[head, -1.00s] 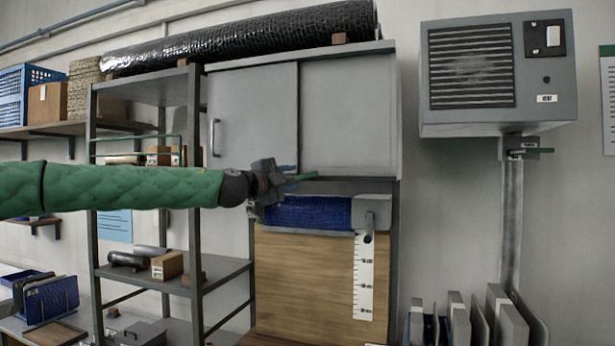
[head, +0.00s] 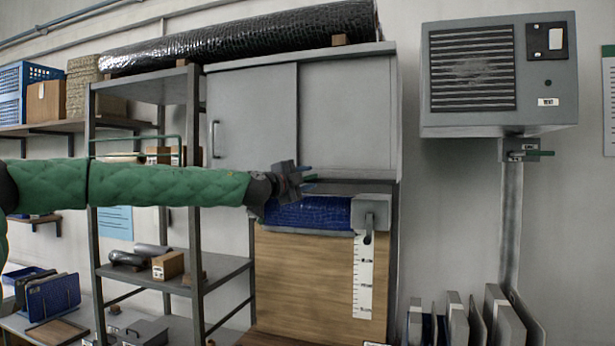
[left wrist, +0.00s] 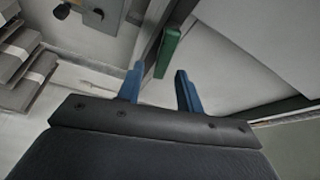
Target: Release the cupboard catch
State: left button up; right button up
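The grey cupboard (head: 350,110) hangs on the wall with two front panels and a bar handle (head: 215,138) at its left. A small green catch (head: 311,178) sits under its lower edge, mostly hidden by my left gripper (head: 306,178) in the head view. In the left wrist view the green catch (left wrist: 169,50) lies just ahead of the blue fingertips, in line with the gap between them. My left gripper (left wrist: 160,70) is open and nothing shows held; I cannot tell whether it touches the catch. My right gripper is out of view.
A blue roll (head: 310,213) with a grey end bracket (head: 371,212) is close below the gripper. A metal shelf rack (head: 196,200) stands left, behind my arm.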

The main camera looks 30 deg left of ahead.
pick_arm(q)
jog(key=shift+w, duration=0.4)
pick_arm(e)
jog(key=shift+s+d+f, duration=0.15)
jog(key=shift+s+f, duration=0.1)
pick_arm(q)
grip_shut()
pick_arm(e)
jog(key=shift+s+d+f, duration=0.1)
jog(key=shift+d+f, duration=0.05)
pick_arm(q)
jog(key=shift+d+f+m+g+b, duration=0.1)
jog(key=shift+f+m+g+b, duration=0.3)
jog(key=shift+m, duration=0.4)
jog(key=shift+f+m, duration=0.15)
jog(key=shift+m, duration=0.55)
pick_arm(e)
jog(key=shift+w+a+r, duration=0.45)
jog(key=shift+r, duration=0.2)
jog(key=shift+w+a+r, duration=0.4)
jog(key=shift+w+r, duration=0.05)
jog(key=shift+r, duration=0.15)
pick_arm(q)
jog(key=shift+c, duration=0.5)
grip_release()
jog(key=shift+o, duration=0.5)
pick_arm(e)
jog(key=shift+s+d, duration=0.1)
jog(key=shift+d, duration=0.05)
